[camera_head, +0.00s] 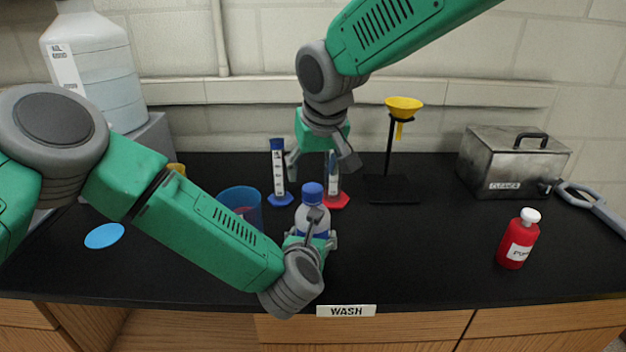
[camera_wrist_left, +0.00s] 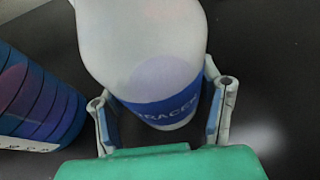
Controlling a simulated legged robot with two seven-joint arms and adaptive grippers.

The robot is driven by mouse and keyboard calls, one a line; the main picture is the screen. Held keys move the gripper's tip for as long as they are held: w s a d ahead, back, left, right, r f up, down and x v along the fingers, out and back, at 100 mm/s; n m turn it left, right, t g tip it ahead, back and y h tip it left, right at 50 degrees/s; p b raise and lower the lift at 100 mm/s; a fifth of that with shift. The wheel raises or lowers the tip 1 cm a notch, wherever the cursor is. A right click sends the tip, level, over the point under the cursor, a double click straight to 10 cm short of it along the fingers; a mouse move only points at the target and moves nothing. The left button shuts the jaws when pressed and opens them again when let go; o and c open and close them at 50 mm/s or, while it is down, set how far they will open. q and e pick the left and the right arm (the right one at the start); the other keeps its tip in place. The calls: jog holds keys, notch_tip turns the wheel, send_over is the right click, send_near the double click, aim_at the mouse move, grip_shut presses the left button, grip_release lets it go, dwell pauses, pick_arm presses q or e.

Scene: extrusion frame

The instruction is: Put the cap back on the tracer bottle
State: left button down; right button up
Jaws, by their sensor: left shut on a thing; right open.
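The tracer bottle (camera_head: 311,218) is white with a blue label and stands upright near the middle of the counter. A blue cap (camera_head: 313,192) sits on top of its neck; I cannot tell whether it is screwed tight. My left gripper (camera_head: 311,240) is shut around the bottle's body.
A blue cup (camera_head: 240,203) stands left of the bottle, close by in the left wrist view (camera_wrist_left: 35,100). Behind are a blue-based cylinder (camera_head: 278,175), a red-based cylinder (camera_head: 335,195) and a yellow funnel (camera_head: 404,105). A red bottle (camera_head: 518,240) stands right; the counter between is clear.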

jog(key=shift+d, duration=0.15)
jog(key=shift+c, duration=0.5)
